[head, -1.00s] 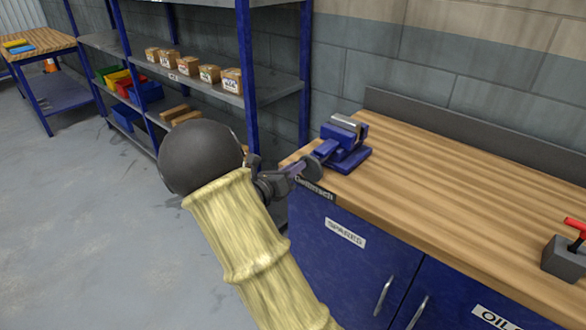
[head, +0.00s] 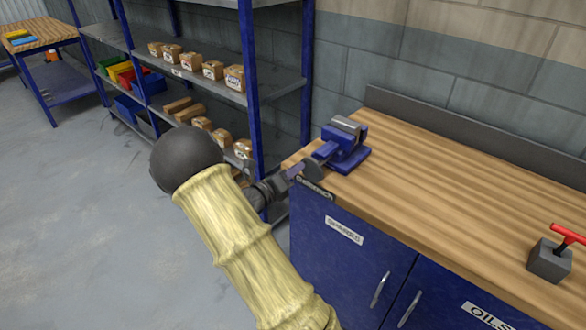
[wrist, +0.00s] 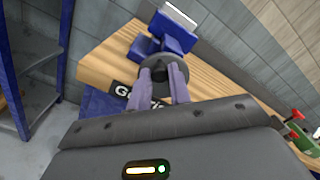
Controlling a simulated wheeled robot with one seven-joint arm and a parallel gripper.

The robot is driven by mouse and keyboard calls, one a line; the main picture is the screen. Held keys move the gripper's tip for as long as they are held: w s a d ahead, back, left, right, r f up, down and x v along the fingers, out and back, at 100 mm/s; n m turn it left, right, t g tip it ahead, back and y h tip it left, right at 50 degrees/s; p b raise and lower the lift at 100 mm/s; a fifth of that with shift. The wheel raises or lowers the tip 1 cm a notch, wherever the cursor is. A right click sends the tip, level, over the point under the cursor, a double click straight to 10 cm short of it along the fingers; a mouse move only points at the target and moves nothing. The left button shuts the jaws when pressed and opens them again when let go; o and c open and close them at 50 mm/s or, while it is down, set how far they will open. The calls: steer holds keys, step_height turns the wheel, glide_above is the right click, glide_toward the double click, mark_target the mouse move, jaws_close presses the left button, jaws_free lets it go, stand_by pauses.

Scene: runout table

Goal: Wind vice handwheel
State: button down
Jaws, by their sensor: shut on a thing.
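The blue vice (head: 342,147) with a bright metal jaw top sits at the left end of the wooden workbench; it also shows at the top of the wrist view (wrist: 174,42). Its dark round handwheel (head: 313,170) faces me at the bench's front left edge. In the wrist view the handwheel (wrist: 157,72) is right at the fingertips. My gripper (head: 293,171) is shut on the handwheel, its two purple-grey fingers (wrist: 161,82) close together. The fingers hide part of the wheel, so the exact grip point cannot be told.
The bench top (head: 440,185) is clear between the vice and a grey block with a red handle (head: 549,258) at the right. Blue cupboard doors (head: 350,250) are below. A blue shelf rack (head: 250,90) with boxes stands behind my arm at the left.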

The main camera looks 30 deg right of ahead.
steer(key=shift+r+n+p, duration=0.1)
steer(key=shift+n+p, duration=0.2)
steer(key=shift+p, duration=0.3)
steer(key=n+p, duration=0.1)
steer(key=p, duration=0.1)
steer(key=f+n+p, duration=0.1)
steer(key=p, duration=0.1)
steer(key=shift+w+a+n, duration=0.1)
steer(key=shift+w+n, duration=0.15)
steer(key=shift+n, duration=0.15)
steer(key=shift+r+n+p, duration=0.15)
steer(key=shift+n+p, duration=0.15)
steer(key=shift+p, duration=0.45)
steer(key=n+p, duration=0.1)
steer(key=f+n+p, duration=0.1)
steer(key=n+p, duration=0.1)
steer(key=shift+w, duration=0.15)
